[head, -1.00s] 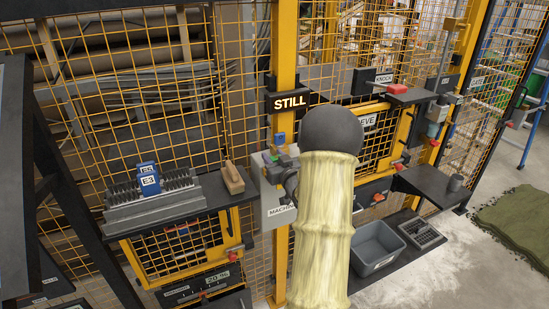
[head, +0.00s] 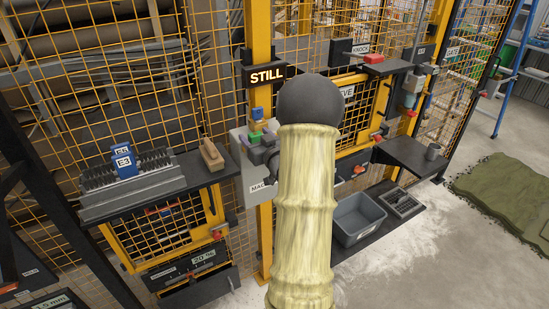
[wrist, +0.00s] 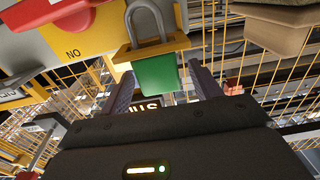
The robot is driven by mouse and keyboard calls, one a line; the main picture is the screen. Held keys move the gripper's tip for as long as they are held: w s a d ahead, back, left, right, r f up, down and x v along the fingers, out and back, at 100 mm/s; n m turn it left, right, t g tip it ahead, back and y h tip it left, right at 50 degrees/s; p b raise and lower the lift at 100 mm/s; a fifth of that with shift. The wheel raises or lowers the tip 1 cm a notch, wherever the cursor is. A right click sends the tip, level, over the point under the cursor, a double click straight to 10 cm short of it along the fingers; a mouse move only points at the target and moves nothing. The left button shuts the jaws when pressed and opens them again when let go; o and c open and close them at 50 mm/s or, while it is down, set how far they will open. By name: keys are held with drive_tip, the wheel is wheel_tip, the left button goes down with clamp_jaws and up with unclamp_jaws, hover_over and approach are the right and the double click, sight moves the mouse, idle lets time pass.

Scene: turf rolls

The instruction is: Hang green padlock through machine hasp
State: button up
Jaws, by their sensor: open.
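The green padlock (wrist: 157,74) is near in the wrist view, its grey shackle (wrist: 148,18) on the far side of a brass-coloured plate (wrist: 150,47) and its body on my side. The shackle seems to pass through this plate, but its ends are hidden. My gripper (wrist: 160,72) is open, its dark fingers on either side of the padlock's body with gaps showing. In the head view, my arm partly covers the machine box (head: 257,190); a small green block (head: 255,138) there, probably the padlock, shows by my gripper.
Beside the plate, the wrist view shows a red handle (wrist: 62,14) on a yellow panel (wrist: 75,45). In the head view, a shelf (head: 215,172) with a wooden block (head: 211,154) stands left of the box. A grey bin (head: 358,218) stands lower right. Yellow mesh fencing is behind.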

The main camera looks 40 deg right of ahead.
drive_tip(key=b+v, duration=0.4)
drive_tip(key=v, duration=1.1)
drive_tip(key=shift+s, duration=0.2)
drive_tip(key=shift+w+f, duration=0.1)
drive_tip(key=shift+w, duration=0.05)
drive_tip(key=w+a+f+n+g+y, duration=0.1)
drive_tip(key=w+a+f+g, duration=0.25)
drive_tip(key=a, duration=0.35)
drive_tip(key=w+a+f+g+y, duration=0.1)
drive_tip(key=w+a+f+g, duration=0.1)
drive_tip(key=a+f+g, duration=0.3)
drive_tip(key=s+a+f+n+g+y, duration=0.1)
drive_tip(key=s+a+g, duration=0.2)
drive_tip(key=a, duration=0.6)
drive_tip(key=s+a+f+g+y, duration=0.1)
drive_tip(key=s+a+f+g, duration=0.1)
drive_tip(key=s+a, duration=0.5)
drive_tip(key=shift+s+a+f+n+g, duration=0.25)
drive_tip(key=shift+a+f+n+g, duration=0.15)
drive_tip(key=shift+a+g, duration=0.4)
drive_tip(key=shift+a, duration=0.1)
